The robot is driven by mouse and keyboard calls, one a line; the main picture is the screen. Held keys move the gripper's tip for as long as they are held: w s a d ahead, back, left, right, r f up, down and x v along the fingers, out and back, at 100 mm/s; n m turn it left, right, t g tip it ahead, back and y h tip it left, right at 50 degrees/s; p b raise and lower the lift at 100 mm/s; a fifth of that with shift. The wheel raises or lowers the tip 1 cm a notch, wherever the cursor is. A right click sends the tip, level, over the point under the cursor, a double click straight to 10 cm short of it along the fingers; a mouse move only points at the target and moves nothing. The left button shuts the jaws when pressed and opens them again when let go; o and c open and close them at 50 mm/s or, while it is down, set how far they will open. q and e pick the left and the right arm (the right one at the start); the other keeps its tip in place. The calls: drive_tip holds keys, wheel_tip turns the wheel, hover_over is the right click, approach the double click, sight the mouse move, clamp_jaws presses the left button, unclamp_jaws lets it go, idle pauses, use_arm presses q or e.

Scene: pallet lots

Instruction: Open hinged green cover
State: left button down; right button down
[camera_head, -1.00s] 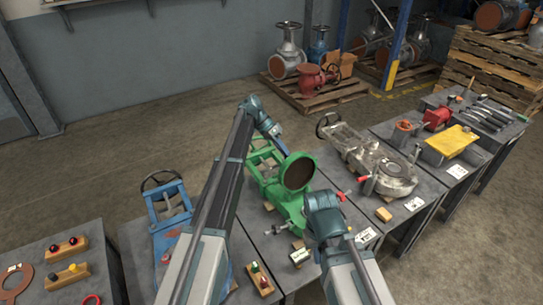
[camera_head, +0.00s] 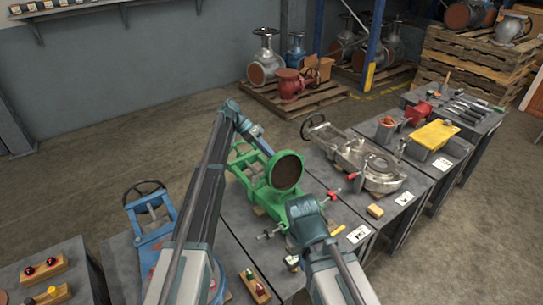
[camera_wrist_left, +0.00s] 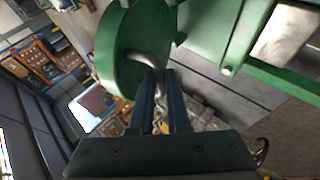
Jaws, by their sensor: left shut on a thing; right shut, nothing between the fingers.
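The green valve housing (camera_head: 262,190) lies on the bench in the head view. Its round green cover (camera_head: 287,170) stands tilted up, with a dark brown disc face toward the camera. In the left wrist view the cover (camera_wrist_left: 118,75) carries a curved grey handle (camera_wrist_left: 148,58). My left gripper (camera_head: 268,148), at the cover's upper left edge, is shut on this handle; its fingers (camera_wrist_left: 158,85) show in the wrist view. My right gripper (camera_head: 306,210) is shut and empty near the housing's right front; its fingertips are hard to make out.
A blue valve (camera_head: 148,225) with a handwheel stands to the left, and a silver valve (camera_head: 360,160) to the right. Red-handled clamp bolts (camera_head: 334,194) lie near the housing.

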use_arm(q)
drive_tip(key=shift+w+a+f, duration=0.25)
drive_tip(key=shift+w+a, duration=0.2)
drive_tip(key=c, duration=0.9)
unclamp_jaws()
drive_tip(key=shift+w+a+f, duration=0.15)
drive_tip(key=shift+w, duration=0.05)
drive_tip(key=shift+s, duration=0.1)
drive_tip(key=p+v, duration=0.9)
drive_tip(key=v, duration=0.4)
drive_tip(key=shift+a+r, duration=0.15)
drive_tip(key=shift+r, duration=0.2)
